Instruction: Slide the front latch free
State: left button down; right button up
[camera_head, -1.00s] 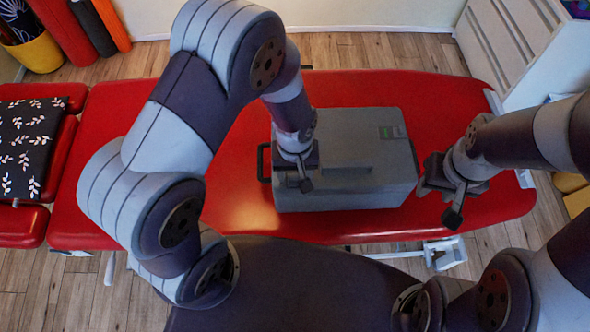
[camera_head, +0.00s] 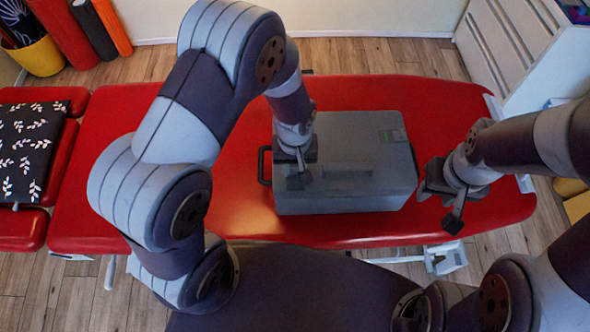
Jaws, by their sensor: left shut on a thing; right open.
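A grey case (camera_head: 365,140) with a dark handle on its left end (camera_head: 264,165) lies on the red treatment table (camera_head: 240,205). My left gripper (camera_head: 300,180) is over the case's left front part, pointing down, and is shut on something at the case. The front latch is not clearly visible; my gripper and the viewing angle hide it. A raised bar (camera_head: 350,173) shows on the case just right of my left gripper. My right gripper (camera_head: 440,205) is open and empty, just right of the case and apart from it.
A black leaf-patterned cloth (camera_head: 28,140) lies on the table's left section. A white slatted unit (camera_head: 520,50) stands at the back right. Rolled mats (camera_head: 92,27) and a yellow bin (camera_head: 38,52) stand at the back left. The table left of the case is clear.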

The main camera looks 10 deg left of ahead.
aim_at(294, 171)
pick_arm(q)
jog(key=c, duration=0.8)
grip_release()
jog(key=shift+s, duration=0.1)
jog(key=shift+c, duration=0.2)
notch_tip(294, 171, up, 13)
jog(key=shift+b, duration=0.3)
jog(key=shift+f, duration=0.15)
jog(key=s+a+m+t, duration=0.1)
jog(key=s+a+m, duration=0.2)
jog(key=s+a, duration=0.3)
jog(key=shift+s+a, duration=0.15)
jog(key=shift+a, duration=0.8)
